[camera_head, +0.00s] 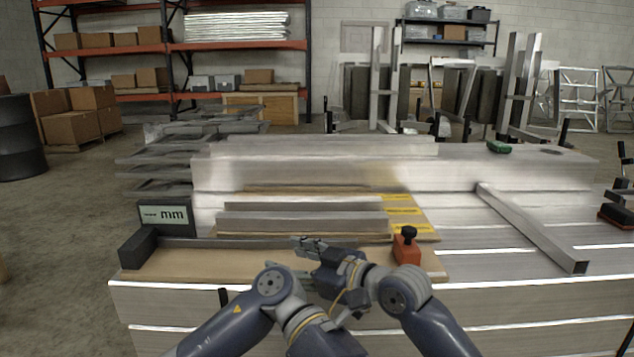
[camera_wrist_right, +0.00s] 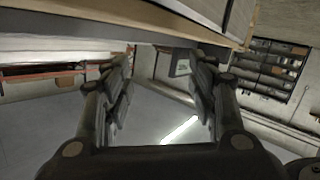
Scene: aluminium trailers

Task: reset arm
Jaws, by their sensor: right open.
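My right gripper (camera_head: 306,247) is over the near part of the workbench, in front of the long metal bars. In the right wrist view its two fingers (camera_wrist_right: 161,75) stand apart with nothing held between them. My left arm comes in from the lower left and bends near the bench's front edge.
A digital gauge (camera_head: 164,214) is at left. Metal bars (camera_head: 300,222) lie on the board. A square tube (camera_head: 532,228) lies at right. In the wrist view, a wooden edge (camera_wrist_right: 180,22) is close above.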

